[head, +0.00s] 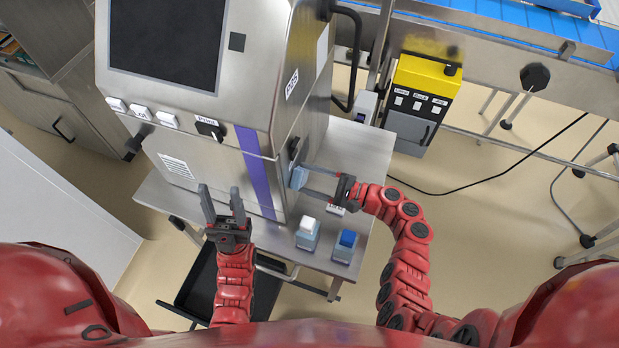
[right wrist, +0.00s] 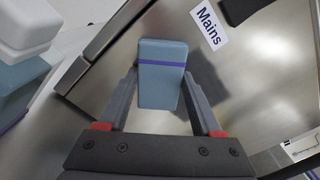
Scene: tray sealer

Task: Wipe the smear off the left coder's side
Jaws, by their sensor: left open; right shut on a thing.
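The coder (head: 200,150) is a large steel cabinet with a dark screen and a purple stripe on its front. My right gripper (head: 306,182) is shut on a blue-grey block (head: 299,178), close to the cabinet's right side. In the right wrist view the block (right wrist: 162,75) has a thin purple band and sits between the fingers (right wrist: 162,100), in front of the steel side. I cannot tell whether it touches the steel. I make out no smear; the block and gripper cover part of the side. My left gripper (head: 222,205) is open and empty before the cabinet's front.
A white-capped bottle (head: 308,236) and a blue-capped bottle (head: 345,247) stand on the steel table (head: 366,150) below my right gripper. A "Mains" label (right wrist: 208,22) is on the steel near a dark part. A yellow-topped grey box (head: 424,85) and a blue conveyor (head: 510,22) lie beyond.

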